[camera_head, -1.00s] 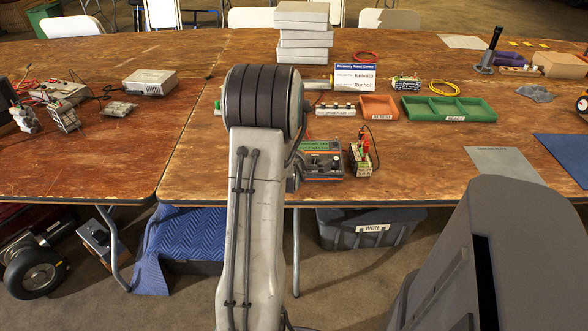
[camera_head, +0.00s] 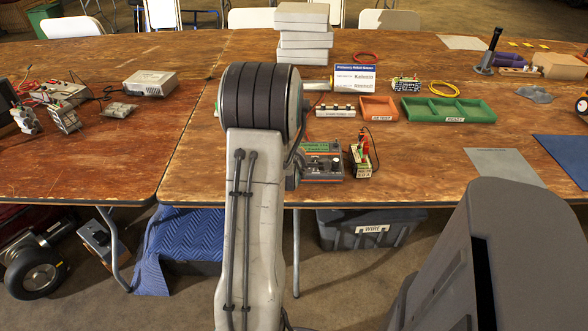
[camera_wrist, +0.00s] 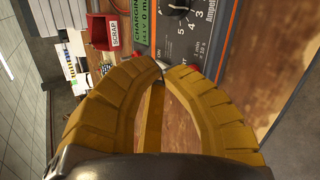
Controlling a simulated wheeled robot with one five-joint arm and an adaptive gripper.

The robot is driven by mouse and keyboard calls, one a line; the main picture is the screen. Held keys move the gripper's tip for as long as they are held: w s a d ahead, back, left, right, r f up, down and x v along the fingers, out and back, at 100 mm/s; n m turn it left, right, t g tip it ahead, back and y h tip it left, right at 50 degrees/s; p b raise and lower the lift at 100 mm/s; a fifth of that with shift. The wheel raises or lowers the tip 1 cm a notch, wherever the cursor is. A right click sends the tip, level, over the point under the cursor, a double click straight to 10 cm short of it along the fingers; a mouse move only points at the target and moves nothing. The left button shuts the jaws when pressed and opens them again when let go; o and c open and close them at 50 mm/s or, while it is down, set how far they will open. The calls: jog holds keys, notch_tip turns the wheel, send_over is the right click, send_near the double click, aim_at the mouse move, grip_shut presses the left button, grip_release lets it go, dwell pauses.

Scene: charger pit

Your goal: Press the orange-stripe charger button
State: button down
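The charger (camera_head: 321,163) is a grey box with a green display, near the front edge of the right table, just right of my arm. In the wrist view the charger (camera_wrist: 194,35) shows its green display, a numbered dial and reddish marks near the fingertips. I cannot single out the orange-stripe button; the fingertips may cover it. My gripper (camera_wrist: 163,68) has two yellow-brown fingers with tips together, apparently shut and empty. The tips overlap the charger's near edge in the picture; I cannot tell whether they touch it. My arm hides the gripper in the head view.
A small device with red and green parts (camera_head: 362,155) stands just right of the charger. An orange bin (camera_head: 380,108) and a green tray (camera_head: 448,109) lie behind. White boxes (camera_head: 303,35) are stacked farther back. A red bin labelled SCRAP (camera_wrist: 101,30) shows in the wrist view.

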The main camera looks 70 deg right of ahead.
jog(key=shift+r, duration=0.1)
jog(key=shift+s+a+r+p, duration=0.1)
jog(key=shift+a+r+p, duration=0.1)
jog(key=shift+r+p, duration=0.75)
jog(key=shift+s+a+r+p, duration=0.1)
jog(key=shift+a+r+p, duration=0.2)
jog(key=shift+r, duration=1.1)
jog(key=shift+d, duration=0.1)
jog(key=shift+m, duration=0.3)
